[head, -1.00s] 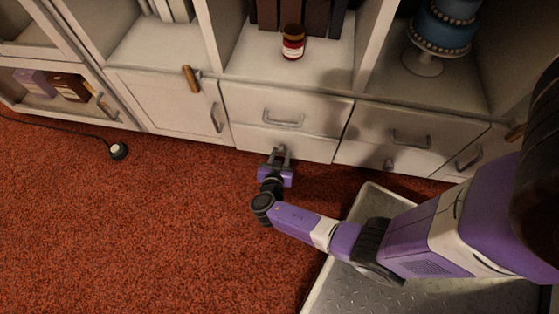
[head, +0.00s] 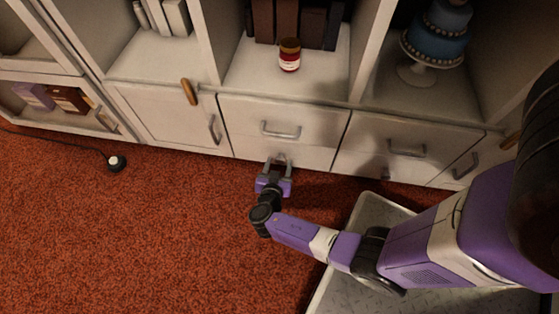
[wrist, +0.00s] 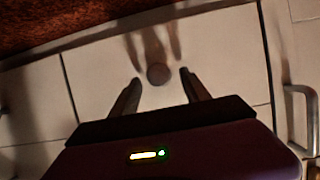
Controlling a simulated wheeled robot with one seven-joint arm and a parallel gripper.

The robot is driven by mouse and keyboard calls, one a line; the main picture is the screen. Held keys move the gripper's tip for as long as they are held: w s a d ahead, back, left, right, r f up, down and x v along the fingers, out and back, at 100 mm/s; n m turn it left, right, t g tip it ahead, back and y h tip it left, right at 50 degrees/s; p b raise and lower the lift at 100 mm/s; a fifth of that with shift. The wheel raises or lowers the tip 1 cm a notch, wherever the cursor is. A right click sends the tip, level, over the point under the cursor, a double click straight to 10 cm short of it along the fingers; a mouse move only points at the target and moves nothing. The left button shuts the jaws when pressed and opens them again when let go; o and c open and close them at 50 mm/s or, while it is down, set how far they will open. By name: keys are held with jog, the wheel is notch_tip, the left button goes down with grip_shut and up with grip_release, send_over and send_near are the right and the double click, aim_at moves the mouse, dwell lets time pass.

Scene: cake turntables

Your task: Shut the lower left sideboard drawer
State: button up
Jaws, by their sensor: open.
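The lower left sideboard drawer (head: 312,159) is a pale front with a small round dark knob (wrist: 158,74), below a drawer with a bar handle (head: 281,131). In the wrist view the drawer front (wrist: 95,75) looks about flush with the panels beside it; any small gap cannot be told. My gripper (head: 278,161) is in front of this drawer, just above the carpet. In the wrist view my gripper (wrist: 160,78) is open, its two fingers on either side of the knob and holding nothing. Whether the fingertips touch the front is unclear.
A cupboard door (head: 165,115) is left of the drawers, and more drawers (head: 400,150) are to the right.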

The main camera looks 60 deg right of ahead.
jog(key=p+v, duration=0.1)
jog(key=v, duration=0.5)
jog(key=shift+p, duration=0.35)
jog(key=shift+r, duration=0.1)
